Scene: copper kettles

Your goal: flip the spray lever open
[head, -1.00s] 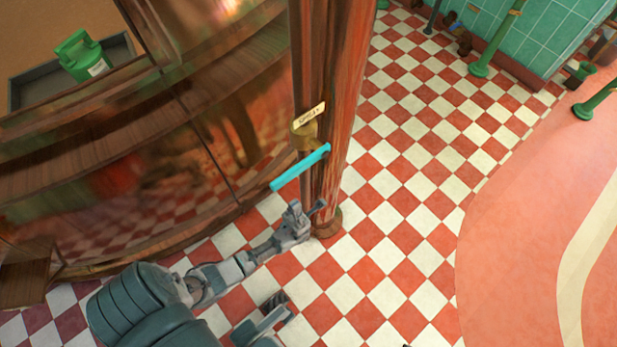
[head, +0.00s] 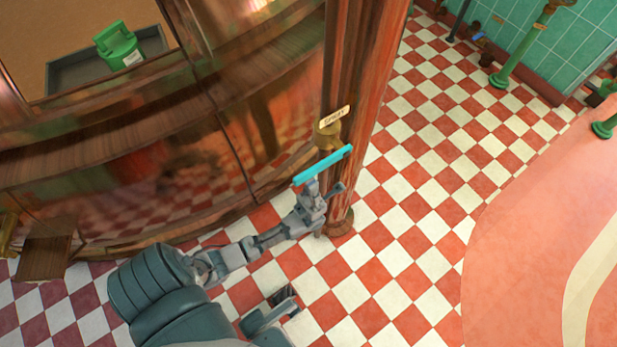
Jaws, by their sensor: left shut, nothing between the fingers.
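The spray lever (head: 325,164) is a cyan bar in the head view. It sits on a brass mount (head: 328,135) on the wooden post, below a small sign (head: 336,116) that reads "SPRAY". The bar slants from lower left to upper right. My left gripper (head: 325,188) is shut and empty just below the bar, with one fingertip against or very close to its underside in the picture. I cannot tell whether they touch.
The reddish wooden post (head: 345,60) stands directly behind the lever. A large copper kettle body (head: 170,160) curves away to the left. The checkered floor (head: 420,200) on the right is open.

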